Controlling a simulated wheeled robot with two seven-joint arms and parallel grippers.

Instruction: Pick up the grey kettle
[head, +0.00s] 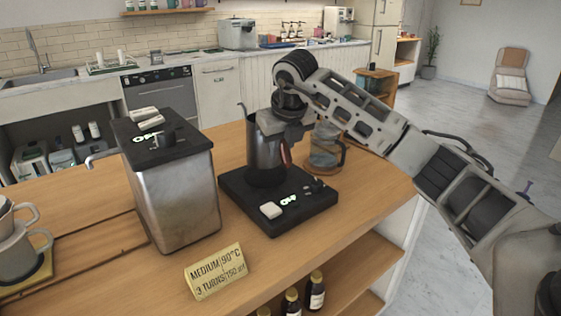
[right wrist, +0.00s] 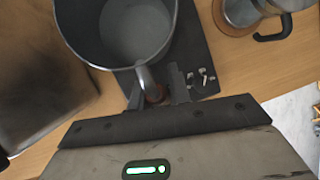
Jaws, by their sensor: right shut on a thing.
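The grey kettle (head: 264,148) stands upright over the black base plate (head: 276,216) on the wooden counter; I see no clear gap beneath it. My right gripper (head: 287,143) comes in from the right and is shut on the kettle's handle. In the right wrist view, the kettle (right wrist: 88,32) is open-topped, and its handle (right wrist: 147,82) sits between the fingers of the gripper (right wrist: 158,97). The kettle's far side and part of its top are hidden in the head view. My left gripper is out of view.
A glass server (head: 324,152) stands close behind on the right. A brass sign (head: 215,270) is in front. Cups (head: 22,250) stand at far left; bottles (head: 316,292) are on the shelf below.

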